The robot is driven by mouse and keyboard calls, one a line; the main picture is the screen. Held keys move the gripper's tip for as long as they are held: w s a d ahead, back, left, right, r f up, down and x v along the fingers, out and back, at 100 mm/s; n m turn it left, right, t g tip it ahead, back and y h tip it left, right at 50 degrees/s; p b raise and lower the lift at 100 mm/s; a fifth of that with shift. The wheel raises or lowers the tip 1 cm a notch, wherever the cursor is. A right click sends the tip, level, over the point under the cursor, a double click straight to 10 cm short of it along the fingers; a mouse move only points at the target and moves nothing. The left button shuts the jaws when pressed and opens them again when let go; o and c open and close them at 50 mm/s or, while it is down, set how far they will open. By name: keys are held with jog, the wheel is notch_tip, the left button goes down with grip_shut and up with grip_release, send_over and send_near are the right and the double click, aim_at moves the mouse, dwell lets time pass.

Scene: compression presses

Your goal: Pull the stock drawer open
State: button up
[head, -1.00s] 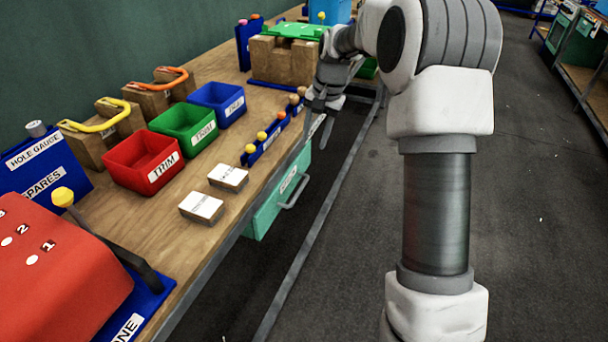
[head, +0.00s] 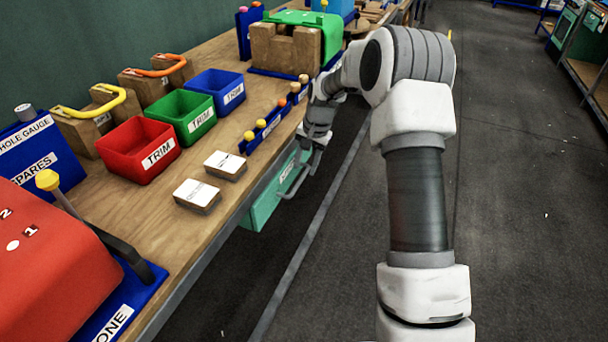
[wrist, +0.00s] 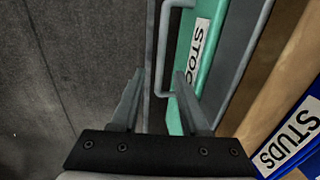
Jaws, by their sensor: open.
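The stock drawer (head: 262,208) is a green drawer under the workbench's front edge, with a grey bar handle (head: 293,184) on its front. It looks shut or nearly so. In the wrist view the drawer front (wrist: 187,50) carries a partly visible "STOC" label, and the handle (wrist: 163,45) stands out to its left. My gripper (head: 312,172) is at the far end of the drawer front, close to the handle. In the wrist view my gripper (wrist: 157,80) is open and empty, its two fingers pointing toward the handle's near end. I cannot tell whether a finger touches it.
A blue "STUDS" block (wrist: 290,135) sits at the bench edge beside my gripper. The floor (head: 500,200) to the right is clear.

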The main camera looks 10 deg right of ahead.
aim_at(303, 177)
jog(key=shift+w+a+f, duration=0.1)
jog(key=shift+a+f, duration=0.05)
jog(key=shift+f, duration=0.65)
jog(key=shift+w+a+f, duration=0.1)
jog(key=shift+f, duration=0.65)
grip_shut()
